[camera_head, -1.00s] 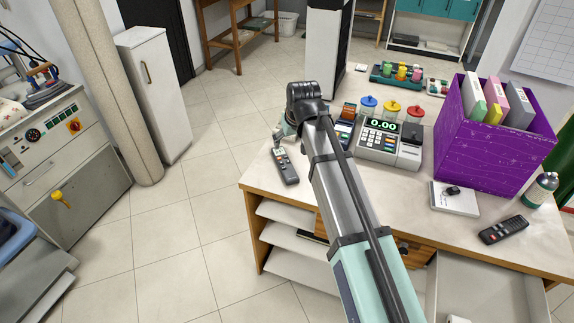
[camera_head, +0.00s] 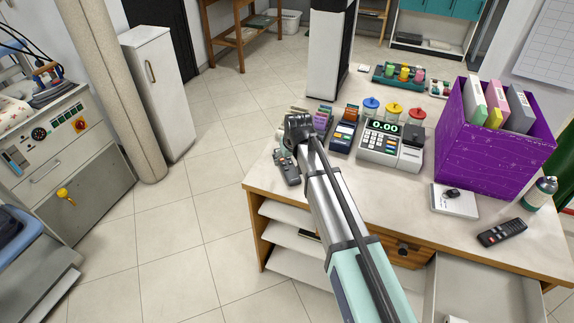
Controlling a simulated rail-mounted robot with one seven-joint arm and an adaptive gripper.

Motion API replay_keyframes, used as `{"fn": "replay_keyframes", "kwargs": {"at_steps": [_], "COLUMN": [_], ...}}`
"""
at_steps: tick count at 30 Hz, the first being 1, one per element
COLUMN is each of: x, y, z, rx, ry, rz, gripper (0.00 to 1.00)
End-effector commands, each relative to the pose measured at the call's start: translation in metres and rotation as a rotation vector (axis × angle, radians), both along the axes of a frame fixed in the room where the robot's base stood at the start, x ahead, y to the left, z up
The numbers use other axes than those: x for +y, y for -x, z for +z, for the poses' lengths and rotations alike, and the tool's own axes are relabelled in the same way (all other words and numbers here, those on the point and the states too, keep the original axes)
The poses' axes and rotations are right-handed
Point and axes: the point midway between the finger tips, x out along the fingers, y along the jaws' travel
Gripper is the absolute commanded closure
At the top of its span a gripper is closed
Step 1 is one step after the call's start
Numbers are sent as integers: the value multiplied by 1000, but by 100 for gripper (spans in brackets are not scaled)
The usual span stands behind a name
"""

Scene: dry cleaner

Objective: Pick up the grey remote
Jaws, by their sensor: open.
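The grey remote (camera_head: 288,172) lies on the counter near its left edge, with its long side running away from me. My gripper (camera_head: 281,150) is at the far end of this remote, pointing down, and is mostly hidden behind my dark wrist. It is open; I cannot tell whether its fingers are around the remote or only above it. A second, darker remote (camera_head: 502,231) with a red button lies at the counter's right front.
The counter (camera_head: 330,178) also holds card terminals (camera_head: 343,135), a cash register (camera_head: 380,145), jars with coloured lids (camera_head: 393,109), a purple box (camera_head: 485,160) of binders and a white box (camera_head: 454,200).

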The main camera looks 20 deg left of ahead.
Motion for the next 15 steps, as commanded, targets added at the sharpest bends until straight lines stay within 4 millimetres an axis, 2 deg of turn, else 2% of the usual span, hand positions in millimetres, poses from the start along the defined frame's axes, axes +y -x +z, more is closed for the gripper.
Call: {"fn": "replay_keyframes", "kwargs": {"at_steps": [9,15], "x": [9,9], "y": [-12,-12], "z": [-33,-35], "rx": [1,1], "ry": [1,1], "rz": [0,0], "gripper": [19,19]}}
